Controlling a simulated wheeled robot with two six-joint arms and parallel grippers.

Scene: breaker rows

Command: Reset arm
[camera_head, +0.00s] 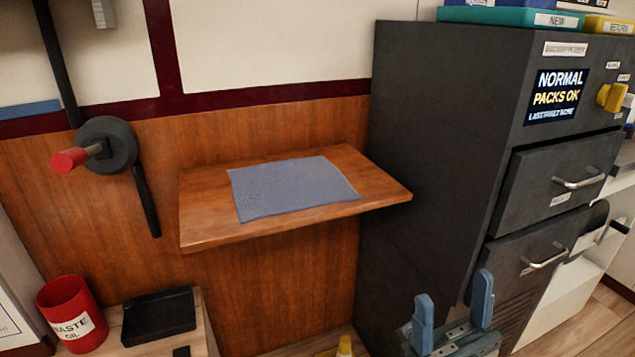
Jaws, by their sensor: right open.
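My right gripper (454,286) is at the bottom right of the head view, with two blue fingers pointing up. The fingers stand apart with nothing between them. It is in front of the lower part of the dark grey cabinet (436,130) and does not appear to hold anything. My left gripper is not in view.
A wooden shelf (200,220) with a blue-grey mat (290,188) sticks out left of the cabinet. The cabinet has handled drawers (560,180) and a lit screen (557,95). A red waste-oil bin (75,312), black tray (158,315) and red-tipped wall lever (70,159) are left.

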